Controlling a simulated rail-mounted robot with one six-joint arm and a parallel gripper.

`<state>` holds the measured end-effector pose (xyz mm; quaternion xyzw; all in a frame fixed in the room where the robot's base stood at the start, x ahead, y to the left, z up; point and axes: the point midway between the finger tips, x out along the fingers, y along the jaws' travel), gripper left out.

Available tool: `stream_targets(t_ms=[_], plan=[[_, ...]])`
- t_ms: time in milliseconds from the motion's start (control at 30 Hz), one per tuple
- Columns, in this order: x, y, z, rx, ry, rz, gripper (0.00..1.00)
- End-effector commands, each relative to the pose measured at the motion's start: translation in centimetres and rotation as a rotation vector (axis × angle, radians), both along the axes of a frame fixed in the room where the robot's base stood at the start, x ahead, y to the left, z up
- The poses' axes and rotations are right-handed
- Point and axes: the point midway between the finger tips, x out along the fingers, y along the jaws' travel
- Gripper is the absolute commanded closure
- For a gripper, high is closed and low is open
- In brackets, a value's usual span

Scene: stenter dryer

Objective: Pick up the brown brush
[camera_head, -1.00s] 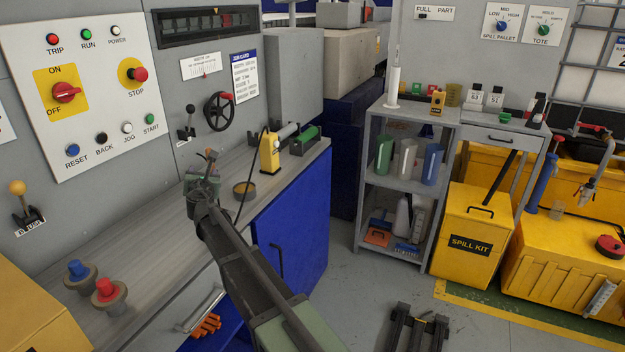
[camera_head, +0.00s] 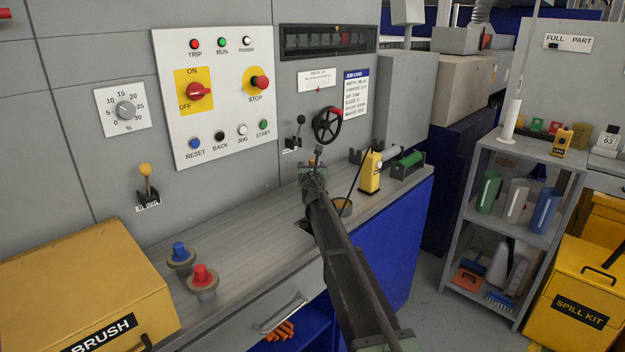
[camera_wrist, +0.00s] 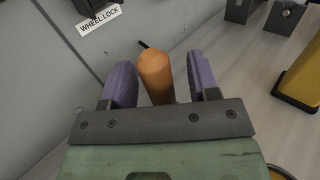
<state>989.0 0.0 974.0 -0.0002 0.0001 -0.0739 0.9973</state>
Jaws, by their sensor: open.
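A brown, round-ended wooden piece (camera_wrist: 156,76), which looks like the brush's handle, stands between the two purple fingers of my gripper (camera_wrist: 160,64) in the wrist view. A gap shows on each side of it, so the fingers are open around it and not pressed on it. Its lower part is hidden behind the gripper's dark crossbar. In the head view my gripper (camera_head: 313,170) is above the grey worktop, below the control panel. The brush cannot be made out clearly there, being small and partly behind the gripper.
The worktop (camera_head: 235,245) carries a yellow device (camera_head: 370,172), a round brown dish (camera_head: 341,207) and blue (camera_head: 179,250) and red (camera_head: 202,274) knobs. A handwheel (camera_head: 327,125) sticks out behind my gripper. A yellow box labelled BRUSH (camera_head: 80,285) stands at left.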

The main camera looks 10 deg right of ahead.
Motion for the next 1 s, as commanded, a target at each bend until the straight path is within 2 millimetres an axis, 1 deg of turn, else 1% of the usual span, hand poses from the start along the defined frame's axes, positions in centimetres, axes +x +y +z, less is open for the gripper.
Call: stream_targets(t_ms=[33,67,267,600,633,867,1000], plan=[[0.99,-0.11,-0.03,0.000,0.000,0.000,0.45],[1.18,-0.15,-0.04,0.000,0.000,0.000,0.45],[1.09,-0.16,-0.04,0.000,0.000,0.000,0.45],[1.07,-0.15,-0.04,0.000,0.000,0.000,0.97],[1.07,-0.15,-0.04,0.000,0.000,0.000,0.99],[1.07,-0.15,0.05,0.001,0.000,0.000,1.00],[1.07,-0.15,0.79,0.000,0.000,0.000,1.00]])
